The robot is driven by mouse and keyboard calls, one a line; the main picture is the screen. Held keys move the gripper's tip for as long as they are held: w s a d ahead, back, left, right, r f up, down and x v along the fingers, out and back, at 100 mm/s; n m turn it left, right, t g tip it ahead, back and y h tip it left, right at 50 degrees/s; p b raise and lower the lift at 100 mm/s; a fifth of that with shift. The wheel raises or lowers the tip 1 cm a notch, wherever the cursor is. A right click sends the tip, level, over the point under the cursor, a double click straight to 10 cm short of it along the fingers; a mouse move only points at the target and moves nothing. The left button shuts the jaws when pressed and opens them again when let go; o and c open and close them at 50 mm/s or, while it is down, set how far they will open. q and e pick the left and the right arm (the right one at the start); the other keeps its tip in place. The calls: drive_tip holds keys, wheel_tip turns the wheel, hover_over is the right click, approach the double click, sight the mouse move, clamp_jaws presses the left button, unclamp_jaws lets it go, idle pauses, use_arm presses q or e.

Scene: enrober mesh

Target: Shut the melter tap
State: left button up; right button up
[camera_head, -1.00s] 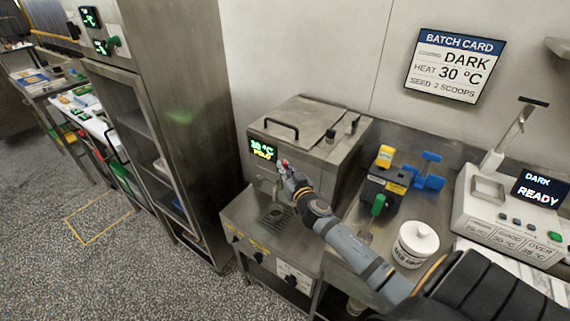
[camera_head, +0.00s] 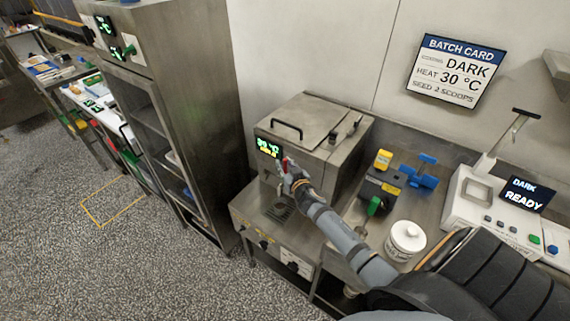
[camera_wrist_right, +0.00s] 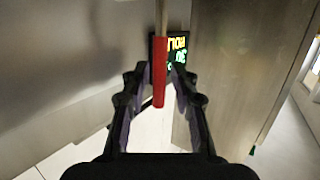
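The melter (camera_head: 310,135) is a steel box with a lidded top and a green and yellow display (camera_head: 267,147) on its front. Its tap handle is a red lever (camera_head: 285,162) at the front, partly hidden by my right gripper (camera_head: 289,170). In the right wrist view the red lever (camera_wrist_right: 160,85) hangs upright between the fingers of my right gripper (camera_wrist_right: 160,98). The fingers are apart, with a gap on each side of the lever. The tap's spout is hidden behind the gripper. My left gripper is not in view.
A drip grate (camera_head: 280,207) lies below the tap. Right of my arm are a green-handled device (camera_head: 382,187), a white lidded tub (camera_head: 405,240) and a white machine reading READY (camera_head: 495,215). A tall steel cabinet (camera_head: 190,100) stands to the left.

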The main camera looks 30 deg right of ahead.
idle(0.3)
drive_tip(key=v, duration=1.2)
